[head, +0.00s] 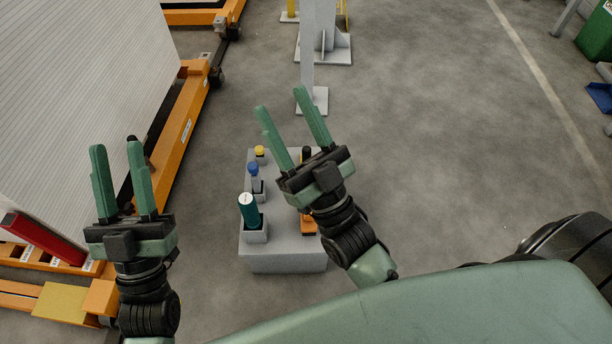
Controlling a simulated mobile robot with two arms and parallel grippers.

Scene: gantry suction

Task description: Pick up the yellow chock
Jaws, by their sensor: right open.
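A small yellow-topped piece (260,150) stands at the far left of a low grey stand (285,262); it is small, and I cannot tell whether it is the yellow chock. No other clear yellow chock shows. My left gripper (117,148) is open and empty, left of the stand, in front of the white panel stack. My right gripper (281,99) is open and empty, its fingers pointing away over the stand's right part. It hides some of the stand's right side.
The stand also bears a teal cylinder (249,213), a blue-topped piece (253,170), a black piece (306,152) and an orange piece (308,225). An orange cart (175,130) with white panels (85,90) is at left. A grey post (307,60) stands behind.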

